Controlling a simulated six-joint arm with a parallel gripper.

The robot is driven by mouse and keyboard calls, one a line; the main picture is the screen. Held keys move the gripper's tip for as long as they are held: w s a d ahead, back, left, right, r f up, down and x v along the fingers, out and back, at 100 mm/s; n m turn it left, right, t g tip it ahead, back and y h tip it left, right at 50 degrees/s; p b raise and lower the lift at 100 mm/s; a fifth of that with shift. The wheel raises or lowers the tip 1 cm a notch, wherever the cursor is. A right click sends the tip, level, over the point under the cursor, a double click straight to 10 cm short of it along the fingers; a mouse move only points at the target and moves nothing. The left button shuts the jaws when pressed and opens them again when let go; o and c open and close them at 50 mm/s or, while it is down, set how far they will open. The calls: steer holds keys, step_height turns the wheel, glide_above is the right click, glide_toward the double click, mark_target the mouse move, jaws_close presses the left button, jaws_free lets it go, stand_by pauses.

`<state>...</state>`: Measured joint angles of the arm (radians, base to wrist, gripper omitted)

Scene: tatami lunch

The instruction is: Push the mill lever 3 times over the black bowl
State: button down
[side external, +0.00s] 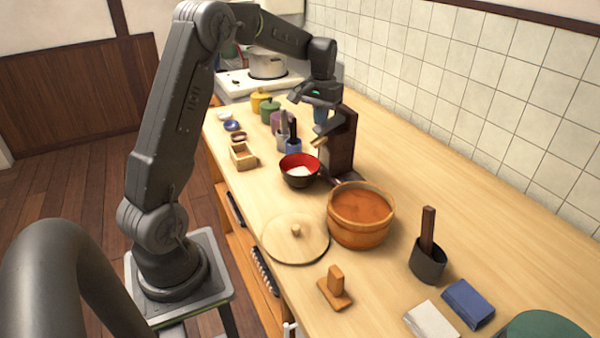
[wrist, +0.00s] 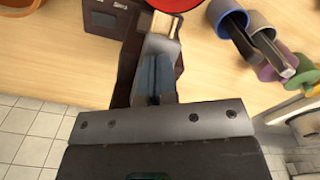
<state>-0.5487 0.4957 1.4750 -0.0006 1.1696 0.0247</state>
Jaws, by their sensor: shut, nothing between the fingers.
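The black bowl (side external: 288,178) has a red inside, holds something white, and stands on the counter in front of the mill. Its red inside shows at the top edge of the wrist view (wrist: 172,4). The mill (side external: 343,150) is a dark brown upright body, also visible in the wrist view (wrist: 108,20). Its pale wooden lever (side external: 319,141) sticks out toward the bowl side; its tip shows in the wrist view (wrist: 164,24). My gripper (side external: 320,120) is shut and empty, pointing down just above the lever; it also shows in the wrist view (wrist: 155,85). I cannot tell whether they touch.
A wooden tub (side external: 360,236) and round lid (side external: 296,244) lie nearer the camera. The counter is clear along the tiled wall.

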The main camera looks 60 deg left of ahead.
steer(key=shift+r, duration=2.2)
steer(key=shift+f, duration=0.15)
steer(key=shift+f, duration=2.1)
steer(key=shift+r, duration=2.25)
step_height(320, 180, up, 5)
